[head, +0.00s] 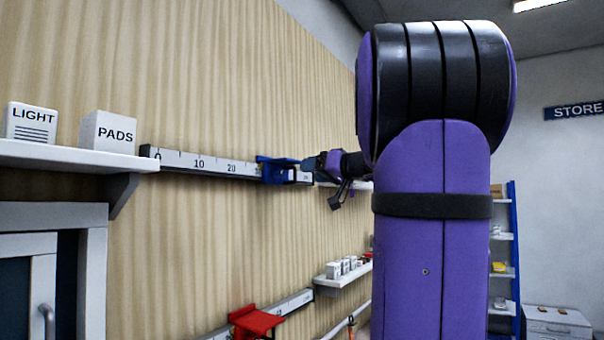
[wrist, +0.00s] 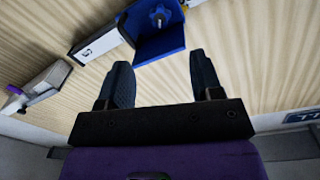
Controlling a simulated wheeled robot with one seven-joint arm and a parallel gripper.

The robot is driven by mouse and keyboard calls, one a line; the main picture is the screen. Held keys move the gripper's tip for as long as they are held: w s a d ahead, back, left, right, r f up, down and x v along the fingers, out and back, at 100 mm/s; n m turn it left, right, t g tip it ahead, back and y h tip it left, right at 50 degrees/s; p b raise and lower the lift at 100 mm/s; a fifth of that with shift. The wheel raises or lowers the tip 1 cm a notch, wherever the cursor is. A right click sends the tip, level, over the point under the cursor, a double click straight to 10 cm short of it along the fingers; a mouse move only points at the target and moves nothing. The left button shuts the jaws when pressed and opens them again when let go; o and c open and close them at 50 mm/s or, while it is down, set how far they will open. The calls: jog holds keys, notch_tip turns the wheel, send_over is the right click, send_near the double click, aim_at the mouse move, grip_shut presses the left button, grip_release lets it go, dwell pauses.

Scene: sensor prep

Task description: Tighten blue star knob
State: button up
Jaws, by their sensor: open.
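A blue carriage (head: 275,170) sits on a white ruler rail (head: 205,165) on the wood-grained wall, right of the 20 mark. In the wrist view the blue carriage (wrist: 160,42) shows a flat plate, with a dark blue knob (wrist: 157,16) at the top edge, partly cut off. My gripper (wrist: 162,72) is open and empty, its two dark fingers apart below the carriage plate. The knob lies beyond the fingertips, and nothing is between them. In the head view my gripper (head: 313,163) is small, just right of the carriage; whether they touch is unclear.
A red carriage (head: 257,321) sits on a lower rail. A white shelf (head: 75,156) at left holds boxes marked LIGHT (head: 30,122) and PADS (head: 115,132). A blue-framed rack (head: 515,260) stands at right.

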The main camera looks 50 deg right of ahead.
aim_at(281, 174)
jog(key=w+n+y, duration=0.1)
jog(key=w, duration=0.3)
jog(key=w+n+y, duration=0.1)
jog(key=w+n, duration=0.1)
jog(key=w, duration=0.1)
jog(key=w+n, duration=0.1)
jog(key=w, duration=0.3)
jog(key=shift+w+f+n+y, duration=0.2)
jog(key=shift+w+n+y, duration=0.1)
jog(key=shift+y, duration=0.1)
